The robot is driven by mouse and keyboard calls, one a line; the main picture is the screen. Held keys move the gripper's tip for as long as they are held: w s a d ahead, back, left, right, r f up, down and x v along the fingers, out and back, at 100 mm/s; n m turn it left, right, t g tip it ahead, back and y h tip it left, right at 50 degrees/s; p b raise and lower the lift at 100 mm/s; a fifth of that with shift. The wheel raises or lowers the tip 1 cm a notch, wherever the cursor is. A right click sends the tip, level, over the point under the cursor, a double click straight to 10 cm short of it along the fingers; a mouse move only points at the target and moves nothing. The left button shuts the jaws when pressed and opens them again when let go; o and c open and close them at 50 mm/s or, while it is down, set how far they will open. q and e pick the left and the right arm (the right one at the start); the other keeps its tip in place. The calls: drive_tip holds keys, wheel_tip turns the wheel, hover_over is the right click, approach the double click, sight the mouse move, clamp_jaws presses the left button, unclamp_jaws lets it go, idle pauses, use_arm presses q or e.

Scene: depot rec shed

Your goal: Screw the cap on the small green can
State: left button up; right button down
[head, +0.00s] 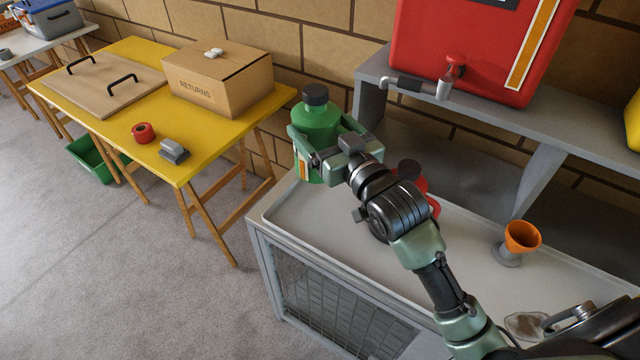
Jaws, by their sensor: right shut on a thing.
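The small green can (318,122) is at the back left end of the grey bench in the head view. A dark cap (315,95) sits upright on its neck; I cannot tell whether it is tight. My right gripper (325,142) is shut around the can's body, its fingers on either side. The gripper and wrist hide part of the lower can, and I cannot tell whether its base touches the tray. My left gripper is not in view.
The bench's pale tray (465,245) holds an orange funnel (522,237) and a red object (433,207) partly behind my arm. A red tank (475,45) with a tap stands on the shelf above. A yellow table (205,143) with a returns box (218,82) is left.

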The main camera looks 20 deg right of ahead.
wheel_tip(320, 180, down, 9)
drive_tip(key=shift+f, duration=0.15)
drive_tip(key=shift+f+b, duration=0.45)
drive_tip(key=shift+f, duration=1.7)
drive_tip(key=shift+f, duration=0.15)
unclamp_jaws()
drive_tip(key=shift+f, duration=0.15)
